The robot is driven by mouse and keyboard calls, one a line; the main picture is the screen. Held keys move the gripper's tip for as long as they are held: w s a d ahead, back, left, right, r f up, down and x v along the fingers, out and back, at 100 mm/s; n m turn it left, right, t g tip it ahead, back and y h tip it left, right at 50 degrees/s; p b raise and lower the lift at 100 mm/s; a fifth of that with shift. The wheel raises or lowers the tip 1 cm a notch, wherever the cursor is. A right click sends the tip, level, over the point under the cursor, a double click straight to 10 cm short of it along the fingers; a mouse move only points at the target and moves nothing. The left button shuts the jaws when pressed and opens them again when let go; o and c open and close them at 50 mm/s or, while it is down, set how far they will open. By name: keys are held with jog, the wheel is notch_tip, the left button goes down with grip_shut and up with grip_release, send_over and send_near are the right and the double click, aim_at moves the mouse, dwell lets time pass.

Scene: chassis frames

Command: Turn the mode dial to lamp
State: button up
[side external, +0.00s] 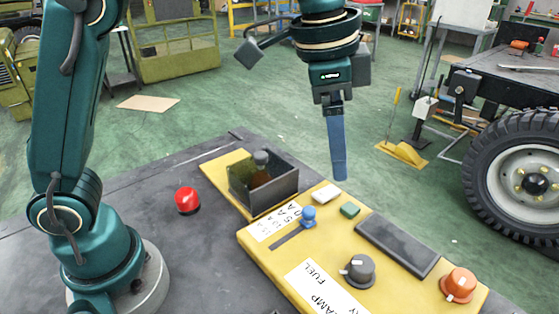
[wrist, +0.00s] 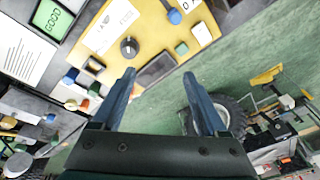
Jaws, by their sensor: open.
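The mode dial (side external: 357,270) is a dark grey round knob on the yellow panel (side external: 262,249). A light mark on its left side faces the white label (side external: 318,287), which reads "FUEL", "AMP" and a cut-off word ending in "RY". I cannot tell exactly which word the mark points to. The dial also shows in the wrist view (wrist: 129,46), at upper middle. My gripper (side external: 339,178) hangs above and behind the panel, clear of the dial and pointing down. In the wrist view its two blue fingers (wrist: 159,77) are apart with nothing held between them.
A blue slider knob (side external: 308,214), white button (side external: 326,193), green button (side external: 349,210), dark flat screen (side external: 398,246) and orange knob (side external: 459,284) share the panel. A dark open box (side external: 262,190) stands at its far left end. A red button (side external: 187,200) sits on the grey table (side external: 140,215).

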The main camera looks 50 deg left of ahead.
jog(key=w+d+f+m+g, duration=0.1)
jog(key=d+f+m+g, duration=0.1)
jog(key=d+f, duration=0.45)
send_over(363, 263)
jog(key=shift+m+y, duration=0.4)
notch_tip(363, 263, down, 4)
jog(key=shift+w+f, duration=0.1)
jog(key=shift+f, duration=0.05)
jog(key=shift+d+f, duration=0.1)
jog(key=shift+f, duration=2.45)
jog(key=shift+c, duration=0.3)
grip_shut()
